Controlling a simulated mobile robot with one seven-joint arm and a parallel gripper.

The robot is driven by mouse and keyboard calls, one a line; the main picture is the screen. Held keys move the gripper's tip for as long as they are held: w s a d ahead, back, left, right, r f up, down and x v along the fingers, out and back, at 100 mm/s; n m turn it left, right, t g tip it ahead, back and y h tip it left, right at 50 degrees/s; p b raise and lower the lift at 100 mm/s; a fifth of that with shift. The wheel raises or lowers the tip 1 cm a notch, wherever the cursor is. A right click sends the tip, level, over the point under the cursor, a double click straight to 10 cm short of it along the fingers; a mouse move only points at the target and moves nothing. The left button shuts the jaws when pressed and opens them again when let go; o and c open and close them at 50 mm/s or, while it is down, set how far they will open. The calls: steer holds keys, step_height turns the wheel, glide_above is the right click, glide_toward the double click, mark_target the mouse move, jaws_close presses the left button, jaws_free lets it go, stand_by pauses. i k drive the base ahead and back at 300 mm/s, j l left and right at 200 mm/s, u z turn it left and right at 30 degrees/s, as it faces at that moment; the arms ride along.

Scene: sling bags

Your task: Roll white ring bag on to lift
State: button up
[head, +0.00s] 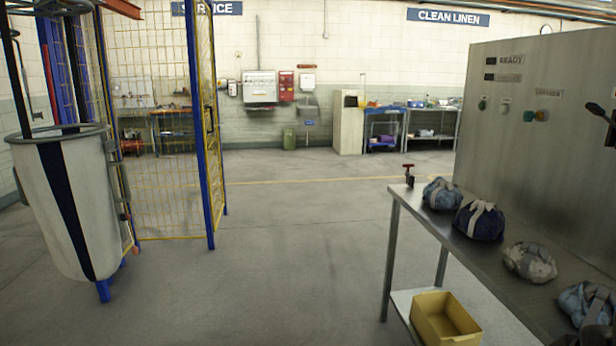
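The white ring bag (75,200) hangs upright at the far left, open at the top, with a dark vertical stripe down its front. A grey metal ring (60,133) holds its mouth. Blue legs show below it, and dark rods rise above it. Behind and beside it stands a yellow mesh cage (155,110) with blue posts, which looks like the lift. I cannot tell from this view whether the bag is outside or partly inside it. I do not make out my gripper. A dark shape at the bottom right edge is too cut off to name.
A control panel (545,110) stands behind. The middle floor (290,250) is clear.

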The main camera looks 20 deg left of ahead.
mark_target(64, 173)
steer(key=u, duration=1.9)
steer(key=i+l, duration=0.15)
steer(key=i, duration=0.35)
steer(key=i+l, duration=0.15)
steer(key=i, duration=0.35)
steer(key=i+l+u, duration=0.1)
steer(key=i, duration=0.4)
steer(key=i+l, duration=0.25)
steer(key=i, duration=0.2)
steer(key=i+l, duration=0.2)
steer(key=i, duration=0.3)
steer(key=i+l+u, duration=0.1)
steer(key=i, duration=0.4)
steer(key=l, duration=0.1)
